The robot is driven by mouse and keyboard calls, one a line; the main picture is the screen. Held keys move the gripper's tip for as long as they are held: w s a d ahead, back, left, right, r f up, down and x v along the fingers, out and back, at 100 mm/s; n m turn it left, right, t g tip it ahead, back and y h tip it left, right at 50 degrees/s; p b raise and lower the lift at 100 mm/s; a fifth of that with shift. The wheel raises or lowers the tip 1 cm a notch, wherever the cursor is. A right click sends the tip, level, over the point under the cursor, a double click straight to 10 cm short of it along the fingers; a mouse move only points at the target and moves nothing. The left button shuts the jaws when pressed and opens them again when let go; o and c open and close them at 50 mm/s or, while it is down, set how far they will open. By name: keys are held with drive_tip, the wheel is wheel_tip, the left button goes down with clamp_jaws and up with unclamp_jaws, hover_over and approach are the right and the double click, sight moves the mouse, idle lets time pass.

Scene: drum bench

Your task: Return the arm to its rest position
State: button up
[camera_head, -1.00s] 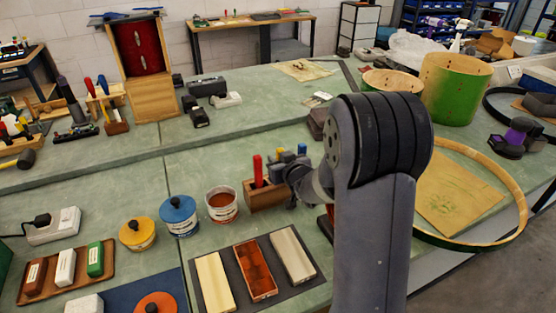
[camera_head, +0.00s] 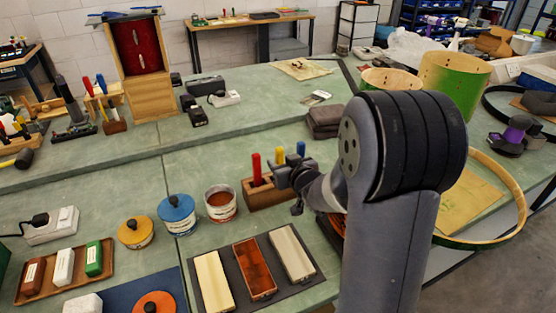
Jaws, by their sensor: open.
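My arm rises from the bottom right of the picture and bends over the bench. My gripper (camera_head: 287,182) is small and dark, open, with nothing seen between its fingers. It hangs beside a wooden block (camera_head: 262,197) with red, yellow and blue handles standing in it, overlapping its right part in the picture. I cannot tell whether they touch. The upper arm and its black joint hide the bench at the right and part of the green drum shells.
An open can (camera_head: 220,204), a blue-lidded tin (camera_head: 178,215) and a yellow-lidded pot (camera_head: 136,232) stand left of my gripper. A dark mat (camera_head: 236,287) with narrow boxes lies in front. A large hoop (camera_head: 516,205) and a green drum shell (camera_head: 455,85) are at the right.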

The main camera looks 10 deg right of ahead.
drive_tip(key=v, duration=0.6)
drive_tip(key=shift+s, duration=0.35)
drive_tip(key=shift+r, duration=0.1)
drive_tip(key=x, duration=1)
drive_tip(key=shift+w+p, duration=0.3)
drive_tip(key=shift+w, duration=0.15)
drive_tip(key=shift+r, duration=0.1)
